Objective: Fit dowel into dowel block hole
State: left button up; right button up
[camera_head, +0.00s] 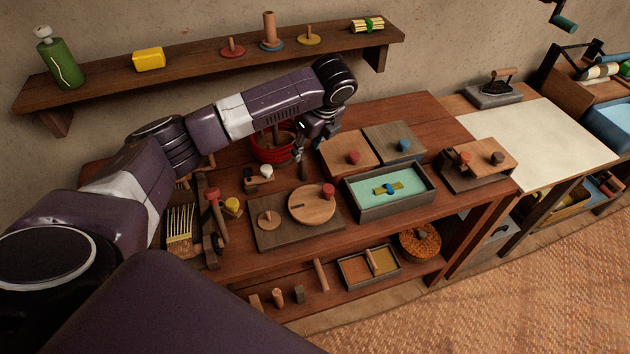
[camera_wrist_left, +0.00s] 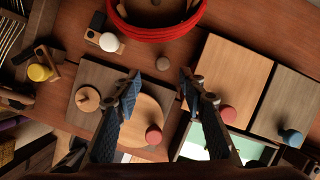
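My left gripper (camera_head: 300,152) reaches down over the middle of the table, just right of a red-wrapped bowl (camera_head: 272,150). In the left wrist view its two fingers (camera_wrist_left: 158,80) are apart with nothing between them. A wooden block (camera_head: 492,150) with knobs or pegs on top stands at the table's right end. I cannot tell whether it is the dowel block, and no hole shows clearly. My right gripper is not in view.
A grey board (camera_head: 264,238) with two wooden discs lies in front of the gripper. A teal-lined tray (camera_head: 407,204) and two knobbed panels (camera_head: 345,143) lie to the right. A wall shelf (camera_head: 200,73) is behind my arm.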

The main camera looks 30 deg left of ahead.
aim_at(303, 158)
pick_arm(q)
jog(key=shift+m, duration=0.9)
jog(key=x, duration=0.2)
jog(key=p+x, duration=0.1)
jog(key=x, duration=0.1)
jog(key=shift+w, duration=0.3)
jog(key=p+x, duration=0.1)
jog(key=x, duration=0.2)
jog(key=shift+s+f, duration=0.1)
jog(key=shift+f, duration=0.05)
jog(key=shift+a+f, duration=0.15)
jog(key=shift+f, duration=0.2)
jog(key=c, duration=0.8)
grip_shut()
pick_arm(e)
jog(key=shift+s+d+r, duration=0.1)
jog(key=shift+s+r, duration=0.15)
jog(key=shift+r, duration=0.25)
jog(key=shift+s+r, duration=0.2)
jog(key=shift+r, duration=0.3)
